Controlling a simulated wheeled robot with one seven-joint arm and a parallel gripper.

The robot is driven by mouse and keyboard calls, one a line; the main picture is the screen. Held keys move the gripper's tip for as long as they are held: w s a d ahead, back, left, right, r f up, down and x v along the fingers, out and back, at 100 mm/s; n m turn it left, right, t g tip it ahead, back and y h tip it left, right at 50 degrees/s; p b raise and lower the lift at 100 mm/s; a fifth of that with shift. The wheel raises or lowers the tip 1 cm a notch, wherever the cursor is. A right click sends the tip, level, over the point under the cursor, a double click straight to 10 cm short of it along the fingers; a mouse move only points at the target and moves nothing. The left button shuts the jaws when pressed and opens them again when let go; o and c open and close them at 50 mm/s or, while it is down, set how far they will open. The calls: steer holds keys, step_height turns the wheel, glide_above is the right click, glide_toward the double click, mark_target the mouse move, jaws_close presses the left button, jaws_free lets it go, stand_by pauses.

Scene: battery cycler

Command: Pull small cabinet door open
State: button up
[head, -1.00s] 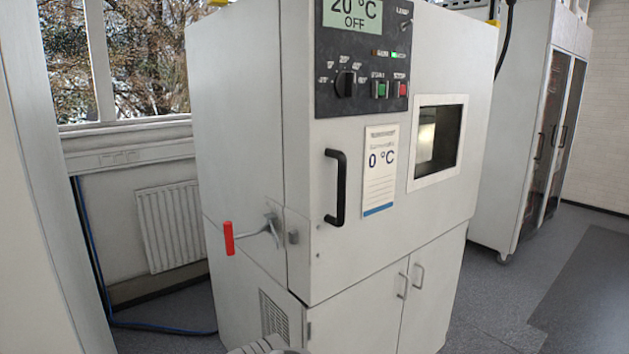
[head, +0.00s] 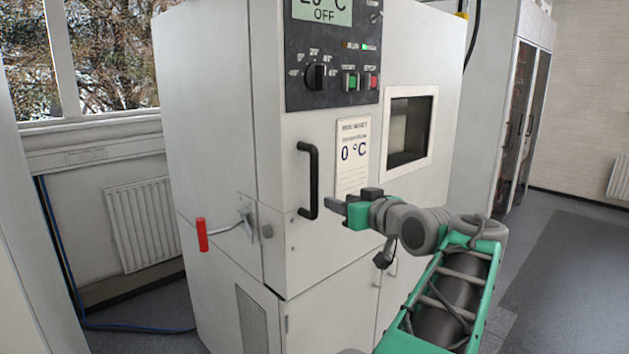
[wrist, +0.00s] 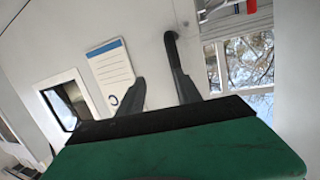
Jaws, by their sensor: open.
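The pale cabinet has an upper door (head: 315,245) with a black vertical bar handle (head: 308,182). The door looks shut. My gripper (head: 335,205) is open and empty, just right of the handle's lower end in the head view. In the wrist view, my gripper's two fingers (wrist: 157,90) are apart and point at the door. The handle (wrist: 172,45) lines up with the right finger and is partly hidden behind it. I cannot tell whether they touch. A lever with a red grip (head: 202,235) sticks out at the cabinet's left side.
The door bears a white card (head: 352,155) and a window (head: 408,130). A control panel (head: 330,75) sits above. Lower doors are partly hidden by my arm. A radiator (head: 142,222) stands at left, glass-fronted cabinets (head: 520,120) at right. Floor (head: 570,260) at right is clear.

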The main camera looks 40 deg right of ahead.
mark_target(317, 172)
step_height(317, 172, up, 5)
steer(key=w+a+n+t+y, duration=0.1)
steer(key=a+t, duration=0.1)
steer(key=w, duration=0.2)
steer(key=w+p, duration=0.1)
steer(key=w, duration=0.1)
steer(key=w+d+p, duration=0.1)
steer(key=w, duration=0.2)
steer(key=shift+r, duration=0.1)
steer(key=shift+w, duration=0.35)
jaws_close()
stand_by(0.6)
